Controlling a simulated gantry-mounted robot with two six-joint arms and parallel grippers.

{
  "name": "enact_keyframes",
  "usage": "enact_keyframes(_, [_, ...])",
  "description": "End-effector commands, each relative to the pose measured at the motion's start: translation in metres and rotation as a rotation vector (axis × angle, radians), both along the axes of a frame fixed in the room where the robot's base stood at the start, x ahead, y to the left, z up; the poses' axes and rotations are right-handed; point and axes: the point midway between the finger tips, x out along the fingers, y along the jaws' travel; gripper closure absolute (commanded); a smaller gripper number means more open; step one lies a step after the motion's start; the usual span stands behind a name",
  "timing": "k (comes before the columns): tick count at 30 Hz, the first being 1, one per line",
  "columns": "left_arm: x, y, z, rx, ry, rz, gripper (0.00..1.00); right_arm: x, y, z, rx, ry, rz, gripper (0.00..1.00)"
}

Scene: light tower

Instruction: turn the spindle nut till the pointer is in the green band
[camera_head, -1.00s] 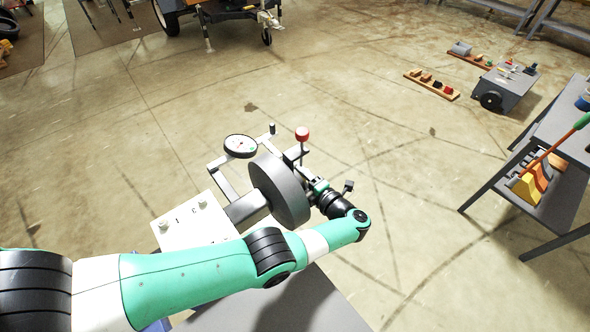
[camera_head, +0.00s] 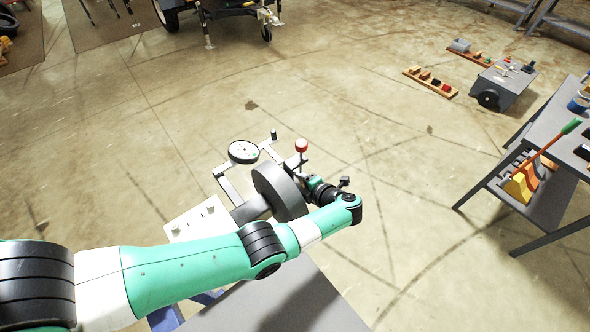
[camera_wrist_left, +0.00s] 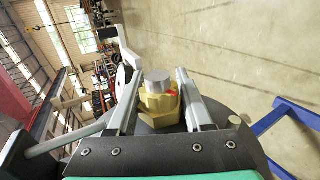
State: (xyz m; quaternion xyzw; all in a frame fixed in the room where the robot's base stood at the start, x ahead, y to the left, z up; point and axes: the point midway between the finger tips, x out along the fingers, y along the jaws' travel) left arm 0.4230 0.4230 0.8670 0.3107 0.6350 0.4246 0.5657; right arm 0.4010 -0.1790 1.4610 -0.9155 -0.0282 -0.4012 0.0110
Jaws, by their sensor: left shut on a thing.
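In the left wrist view the brass spindle nut (camera_wrist_left: 160,106), with a red mark on it, sits between the two fingers of my left gripper (camera_wrist_left: 159,78). The gripper is shut on the nut. The grey spindle end (camera_wrist_left: 158,80) sticks out of the nut. In the head view my left arm reaches over the bench to the far side of a dark grey disc (camera_head: 279,192); the nut is hidden there. The round white gauge (camera_head: 243,151) stands behind the disc. Its pointer and band are too small to read surely. My right gripper is not in view.
A red knob (camera_head: 301,146) on a post stands close beside my wrist. A white panel with small knobs (camera_head: 197,222) lies just beyond my forearm. A side table (camera_head: 538,200) stands at the right. Open floor surrounds the bench.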

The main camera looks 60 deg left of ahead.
Motion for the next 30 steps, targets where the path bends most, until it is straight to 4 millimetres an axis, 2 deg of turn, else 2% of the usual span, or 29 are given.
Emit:
enact_keyframes(1, [0.000, 0.000, 0.006, -0.032, -0.006, 0.001, 1.00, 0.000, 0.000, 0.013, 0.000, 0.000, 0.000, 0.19])
enact_keyframes(9, [0.000, -0.002, 0.000, -0.173, -0.033, 0.001, 1.00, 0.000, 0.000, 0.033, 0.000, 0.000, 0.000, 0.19])
enact_keyframes(27, [0.001, -0.003, -0.005, -0.227, -0.043, 0.000, 1.00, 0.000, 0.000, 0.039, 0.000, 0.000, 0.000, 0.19])
enact_keyframes(28, [0.001, -0.003, -0.005, -0.227, -0.043, 0.000, 0.48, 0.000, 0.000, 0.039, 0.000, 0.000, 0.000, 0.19])
enact_keyframes(30, [0.001, -0.003, -0.005, -0.227, -0.043, 0.000, 0.35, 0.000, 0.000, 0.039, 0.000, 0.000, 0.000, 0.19])
